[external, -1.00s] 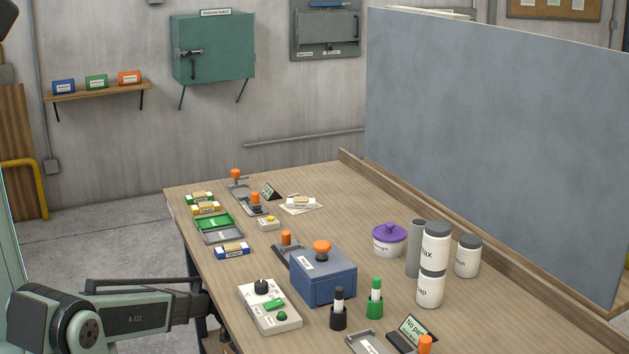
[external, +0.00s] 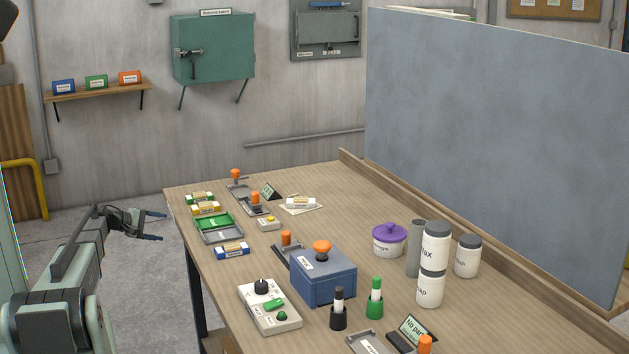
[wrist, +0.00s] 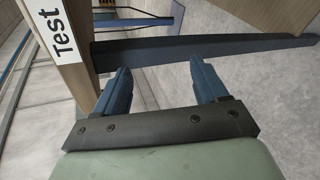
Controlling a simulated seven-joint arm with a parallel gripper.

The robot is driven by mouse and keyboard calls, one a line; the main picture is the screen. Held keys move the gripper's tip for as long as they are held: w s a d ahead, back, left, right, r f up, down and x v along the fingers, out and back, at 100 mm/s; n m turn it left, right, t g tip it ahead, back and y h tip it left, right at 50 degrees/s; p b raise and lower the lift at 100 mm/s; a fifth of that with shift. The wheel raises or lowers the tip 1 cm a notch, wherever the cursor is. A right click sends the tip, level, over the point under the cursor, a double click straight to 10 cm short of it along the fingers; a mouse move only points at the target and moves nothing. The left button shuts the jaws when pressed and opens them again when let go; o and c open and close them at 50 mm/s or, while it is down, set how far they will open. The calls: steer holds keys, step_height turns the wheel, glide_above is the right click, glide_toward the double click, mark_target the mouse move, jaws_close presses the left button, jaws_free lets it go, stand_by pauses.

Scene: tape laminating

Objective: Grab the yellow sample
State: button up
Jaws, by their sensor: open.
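The yellow sample (external: 206,208) is a small yellow block with a white label. It lies near the table's left edge in the external view, between a green sample (external: 199,197) and a green tray (external: 213,221). My gripper (external: 155,226) is to the left of the table, off its edge, a short way from the yellow sample. In the wrist view my gripper's two blue fingers (wrist: 160,86) are spread apart with nothing between them. The wrist view shows floor and table structure, with no sample in it.
A blue sample (external: 232,250) and a grey tray (external: 222,236) lie near the same edge. Orange-knobbed clamps (external: 256,200) stand behind. A blue box (external: 323,275), a control box (external: 269,305) and white jars (external: 435,250) fill the nearer table. A board labelled "Test" (wrist: 53,42) is close in the wrist view.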

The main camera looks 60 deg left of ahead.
steer(key=s+a+r+n, duration=0.1)
steer(key=s+a+r, duration=0.2)
steer(key=r, duration=0.3)
steer(key=s+a+r+n, duration=0.1)
steer(key=s+a+r, duration=0.25)
steer(key=r, duration=0.25)
steer(key=w+d+r+n+g+h, duration=0.1)
steer(key=w+d+r+g, duration=0.1)
steer(key=w+d, duration=0.1)
steer(key=w+d+r+n+g+h, duration=0.1)
steer(key=w+d+r+g, duration=0.1)
steer(key=w, duration=0.4)
steer(key=w+d+r+n+g+h, duration=0.1)
steer(key=w+d+r+n+g, duration=0.1)
steer(key=w+d, duration=0.2)
steer(key=shift+w+d, duration=0.2)
steer(key=shift+d, duration=0.35)
steer(key=w+d+r+n+g, duration=0.7)
steer(key=d+r, duration=0.2)
steer(key=d, duration=0.3)
glide_above(204, 204)
steer(key=shift+y, duration=0.4)
step_height(204, 204, down, 8)
steer(key=shift+r, duration=0.25)
steer(key=shift+w+a+f, duration=0.15)
steer(key=shift+f, duration=1.5)
steer(key=shift+w+a+f, duration=0.1)
steer(key=shift+f, duration=1.55)
steer(key=c, duration=1.2)
